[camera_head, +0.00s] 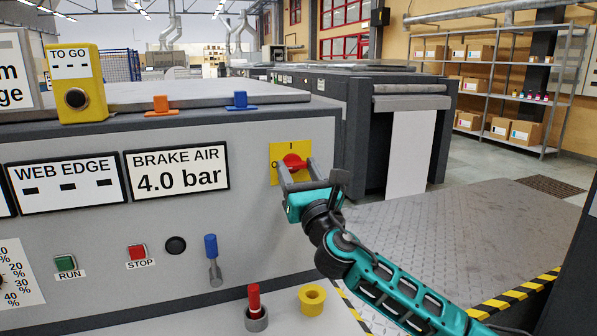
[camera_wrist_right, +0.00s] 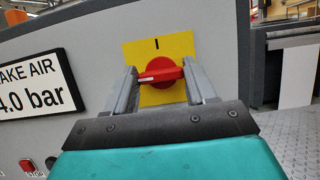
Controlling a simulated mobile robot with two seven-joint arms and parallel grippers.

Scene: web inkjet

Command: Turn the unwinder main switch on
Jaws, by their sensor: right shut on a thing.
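The main switch is a red rotary knob (camera_head: 294,162) on a yellow plate (camera_head: 276,150) at the right end of the grey machine front. The plate has a mark "I" at its top. In the right wrist view the red knob (camera_wrist_right: 161,73) lies about level, its white pointer line towards the left. My right gripper (camera_head: 299,172) has its two fingers on either side of the knob and is shut on it; the fingers (camera_wrist_right: 160,82) also show in the wrist view. The lower part of the plate is partly hidden by the gripper. My left gripper is not in view.
On the same panel are a green RUN button (camera_head: 65,263), a red STOP button (camera_head: 137,252), a black knob (camera_head: 176,245) and a blue-handled lever (camera_head: 211,252). Below stand a red-topped peg (camera_head: 254,300) and a yellow flanged ring (camera_head: 312,299). A brake air display (camera_head: 176,171) is left of the switch.

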